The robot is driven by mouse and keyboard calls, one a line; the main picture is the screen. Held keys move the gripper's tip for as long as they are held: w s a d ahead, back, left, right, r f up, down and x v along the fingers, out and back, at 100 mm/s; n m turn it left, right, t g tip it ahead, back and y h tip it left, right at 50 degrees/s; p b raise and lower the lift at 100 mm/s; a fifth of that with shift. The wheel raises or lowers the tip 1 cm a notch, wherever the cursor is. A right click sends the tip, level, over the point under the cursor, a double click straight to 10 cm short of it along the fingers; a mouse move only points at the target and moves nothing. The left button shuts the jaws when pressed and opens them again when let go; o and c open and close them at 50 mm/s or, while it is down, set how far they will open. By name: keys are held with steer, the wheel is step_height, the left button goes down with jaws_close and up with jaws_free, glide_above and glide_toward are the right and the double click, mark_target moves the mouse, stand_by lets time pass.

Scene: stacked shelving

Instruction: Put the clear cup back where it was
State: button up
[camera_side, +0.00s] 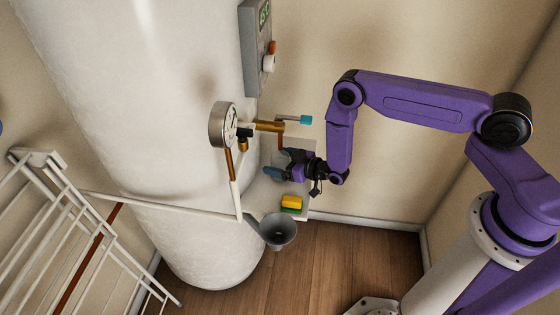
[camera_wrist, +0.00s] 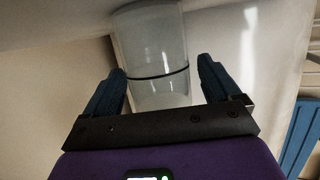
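The clear cup (camera_wrist: 155,50) has a dark line around it and stands in front of my gripper in the wrist view, its near end between the fingers. My gripper (camera_wrist: 162,70) is open, with a blue finger on each side of the cup; a gap shows beside the cup on the right. In the side view my gripper (camera_side: 282,164) is at the small pale ledge beside the white tank, below the brass valve. There the cup is mostly hidden by the fingers, and I cannot tell contact.
A yellow and green sponge (camera_side: 291,203) lies on the ledge just below my gripper. A grey funnel (camera_side: 278,230) is lower left. A brass valve with a blue handle (camera_side: 305,120) and a gauge (camera_side: 223,125) project from the tank (camera_side: 150,100). A white rack (camera_side: 70,225) stands left.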

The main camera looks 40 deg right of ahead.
steer(key=shift+r, duration=0.15)
steer(key=v, duration=1.2)
steer(key=s+a+r+n+g, duration=0.3)
steer(key=a+r+g, duration=0.4)
steer(key=a+r, duration=0.4)
steer(key=s+d+r+n+g+h, duration=0.1)
steer(key=s+d+r+n+g, duration=0.1)
steer(key=s+r, duration=0.5)
steer(key=s+d+r+n+g+h, duration=0.1)
steer(key=s+d+r+g+h, duration=0.15)
steer(key=s+r, duration=0.4)
steer(key=s+d+r+n+g+h, duration=0.1)
steer(key=s+d+r, duration=0.3)
steer(key=s+d, duration=0.5)
steer(key=s+n+h, duration=0.1)
steer(key=s, duration=0.2)
steer(key=shift+d+g, duration=0.35)
steer(key=shift+r, duration=0.1)
